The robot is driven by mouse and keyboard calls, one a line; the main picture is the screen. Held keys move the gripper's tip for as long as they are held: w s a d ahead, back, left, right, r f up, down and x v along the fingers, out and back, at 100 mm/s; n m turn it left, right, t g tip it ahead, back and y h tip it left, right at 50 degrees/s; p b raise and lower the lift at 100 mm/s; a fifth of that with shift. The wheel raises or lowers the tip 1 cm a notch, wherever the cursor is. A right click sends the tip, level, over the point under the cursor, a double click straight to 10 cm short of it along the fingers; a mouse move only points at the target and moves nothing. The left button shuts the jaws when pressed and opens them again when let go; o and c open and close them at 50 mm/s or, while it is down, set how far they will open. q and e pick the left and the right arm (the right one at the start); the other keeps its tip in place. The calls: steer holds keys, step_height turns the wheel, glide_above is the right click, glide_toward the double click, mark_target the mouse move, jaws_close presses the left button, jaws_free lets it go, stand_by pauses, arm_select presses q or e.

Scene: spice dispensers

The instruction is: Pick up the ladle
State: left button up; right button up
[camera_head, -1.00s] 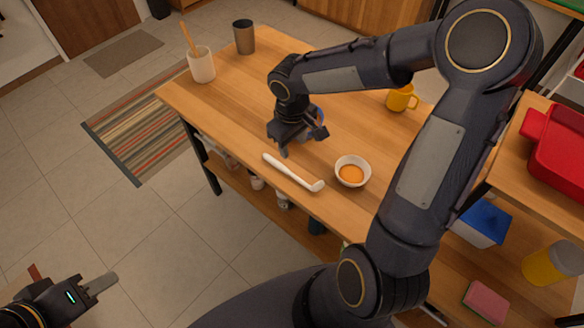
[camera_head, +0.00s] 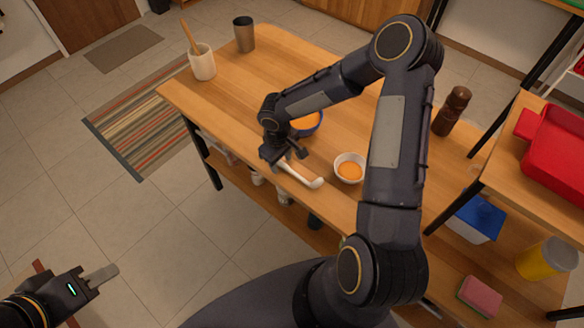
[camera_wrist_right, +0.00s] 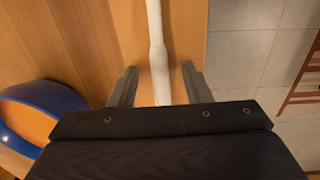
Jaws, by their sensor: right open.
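The white ladle (camera_head: 307,181) lies along the front edge of the wooden table, its bowl end to the right, beside a small white bowl. My right gripper (camera_head: 288,163) is over the handle's left part, hiding it in the head view. In the right wrist view, the ladle's handle (camera_wrist_right: 159,60) runs between the two separated fingers of my right gripper (camera_wrist_right: 160,76), which is open. I cannot tell how high the fingers are above the table. My left gripper (camera_head: 102,275) is away from the table at the lower left; its opening is unclear.
The white bowl (camera_head: 349,168) with orange contents is right of the ladle. A utensil crock (camera_head: 203,66), a dark cup (camera_head: 244,35) and a brown grinder (camera_head: 452,110) stand farther off. Bare floor lies before the table.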

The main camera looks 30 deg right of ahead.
mark_target(281, 163)
jaws_close()
stand_by(0.4)
steer(key=shift+r, duration=0.6)
step_height(281, 163, up, 2)
steer(key=shift+s+a+r, duration=0.1)
steer(key=shift+s+r, duration=0.05)
steer(key=shift+r, duration=0.1)
steer(key=s+a+r+b, duration=0.2)
steer(key=s+a+r, duration=0.3)
steer(key=s+r, duration=0.4)
steer(key=s, duration=0.3)
steer(key=shift+s+a+r+b, duration=0.2)
steer(key=shift+s+a+b, duration=0.05)
steer(key=shift+a+b, duration=0.15)
steer(key=c, duration=0.6)
jaws_free()
jaws_close()
